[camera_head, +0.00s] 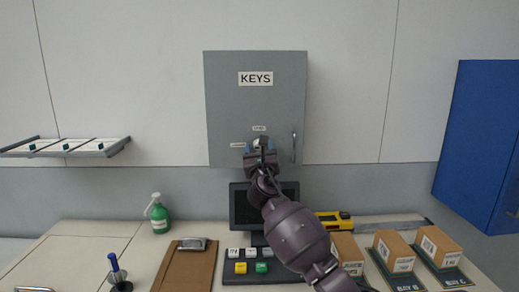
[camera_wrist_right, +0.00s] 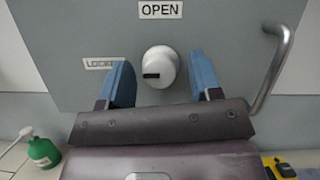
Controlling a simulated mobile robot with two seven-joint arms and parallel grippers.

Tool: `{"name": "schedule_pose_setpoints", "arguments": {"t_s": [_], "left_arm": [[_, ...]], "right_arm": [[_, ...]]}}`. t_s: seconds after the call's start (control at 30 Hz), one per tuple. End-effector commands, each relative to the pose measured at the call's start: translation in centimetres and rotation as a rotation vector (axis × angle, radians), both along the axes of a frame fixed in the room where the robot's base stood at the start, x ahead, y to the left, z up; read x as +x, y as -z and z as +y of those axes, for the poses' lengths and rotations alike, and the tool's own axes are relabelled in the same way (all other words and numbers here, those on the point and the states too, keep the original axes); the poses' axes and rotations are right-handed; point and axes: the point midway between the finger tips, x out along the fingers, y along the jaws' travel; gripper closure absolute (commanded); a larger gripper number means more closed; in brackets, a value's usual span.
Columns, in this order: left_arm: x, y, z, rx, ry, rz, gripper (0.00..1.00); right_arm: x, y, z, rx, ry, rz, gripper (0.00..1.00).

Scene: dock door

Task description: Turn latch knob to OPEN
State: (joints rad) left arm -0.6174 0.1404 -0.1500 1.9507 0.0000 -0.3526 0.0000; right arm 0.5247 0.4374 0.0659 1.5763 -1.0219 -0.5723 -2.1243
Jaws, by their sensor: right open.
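The latch knob (camera_wrist_right: 160,67) is a round white knob with a dark mark on the left part of its face, on the grey key cabinet (camera_head: 255,105). In the right wrist view an OPEN label (camera_wrist_right: 160,9) is above the knob and a LOCKED label (camera_wrist_right: 103,63), partly covered by a finger, is to its left. The dark mark lies on the LOCKED side. My right gripper (camera_wrist_right: 162,82) is open, with one blue finger on each side of the knob and visible gaps. It also shows in the head view (camera_head: 259,149), largely hiding the knob. My left gripper is not in view.
A metal handle (camera_wrist_right: 273,65) sticks out right of the knob. A blue cabinet (camera_head: 480,140) hangs at the right.

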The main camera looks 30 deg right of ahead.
Motion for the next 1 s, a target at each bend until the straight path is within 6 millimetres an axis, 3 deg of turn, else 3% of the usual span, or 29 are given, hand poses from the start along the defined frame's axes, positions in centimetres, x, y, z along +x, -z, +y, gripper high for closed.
{"name": "schedule_pose_setpoints", "arguments": {"t_s": [0.27,0.53,1.0], "left_arm": [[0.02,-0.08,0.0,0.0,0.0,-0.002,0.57],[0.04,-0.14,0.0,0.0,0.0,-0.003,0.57],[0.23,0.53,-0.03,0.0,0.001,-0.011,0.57]], "right_arm": [[0.1,-0.08,-0.05,-0.001,0.0,-0.001,0.42],[0.08,-0.07,-0.05,-0.001,0.0,-0.001,0.81],[0.11,0.06,0.03,0.103,0.0,-0.065,0.83]]}}
